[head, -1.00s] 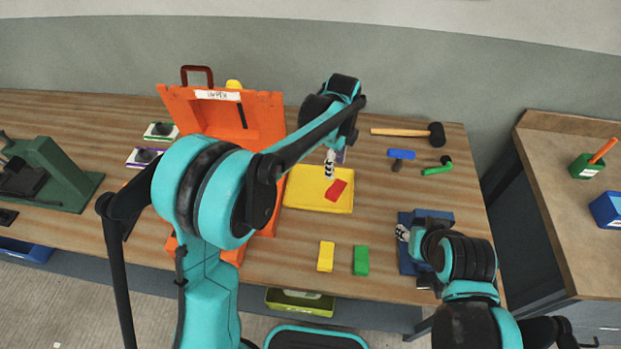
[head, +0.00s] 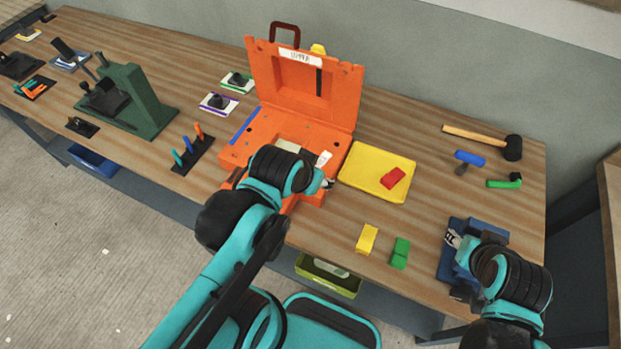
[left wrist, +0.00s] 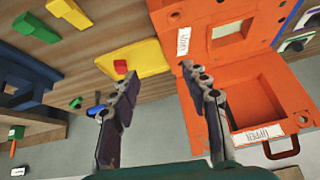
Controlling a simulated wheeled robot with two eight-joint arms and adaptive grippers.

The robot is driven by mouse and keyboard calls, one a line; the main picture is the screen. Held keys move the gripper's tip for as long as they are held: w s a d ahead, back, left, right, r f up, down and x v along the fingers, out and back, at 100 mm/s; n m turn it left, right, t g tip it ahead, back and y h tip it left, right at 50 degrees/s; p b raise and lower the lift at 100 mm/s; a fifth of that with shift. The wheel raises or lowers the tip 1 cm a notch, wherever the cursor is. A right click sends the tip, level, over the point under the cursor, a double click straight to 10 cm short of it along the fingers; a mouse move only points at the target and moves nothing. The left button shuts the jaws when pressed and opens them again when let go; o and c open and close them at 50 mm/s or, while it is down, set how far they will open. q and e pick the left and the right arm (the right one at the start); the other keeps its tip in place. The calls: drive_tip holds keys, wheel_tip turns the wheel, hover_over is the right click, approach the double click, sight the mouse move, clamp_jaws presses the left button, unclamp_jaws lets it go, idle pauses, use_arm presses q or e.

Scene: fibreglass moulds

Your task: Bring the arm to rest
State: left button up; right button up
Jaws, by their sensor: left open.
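My left gripper (head: 328,184) is over the front right part of the open orange mould, near the yellow tray. In the left wrist view its two fingers (left wrist: 157,74) are spread apart with nothing between them. The orange mould has its labelled upper half (head: 340,95) standing up and its lower half (head: 262,130) flat on the bench; my left arm hides part of the lower half. My right gripper (head: 454,239) is at the blue vise-like block (head: 495,232) at the right; its fingers are too small to judge.
The yellow tray (head: 360,180) holds a red block (head: 392,178). Yellow (head: 367,239) and green (head: 400,253) blocks lie in front. A mallet (head: 512,147) and small hammers lie at back right. A green press (head: 145,103) stands left.

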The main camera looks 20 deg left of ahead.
use_arm(q)
drive_tip(key=shift+s+a+f+n, duration=0.25)
drive_tip(key=shift+s+f+n, duration=0.2)
drive_tip(key=shift+n, duration=0.25)
wheel_tip(320, 180, down, 4)
drive_tip(key=b, duration=0.4)
drive_tip(key=shift+c, duration=0.2)
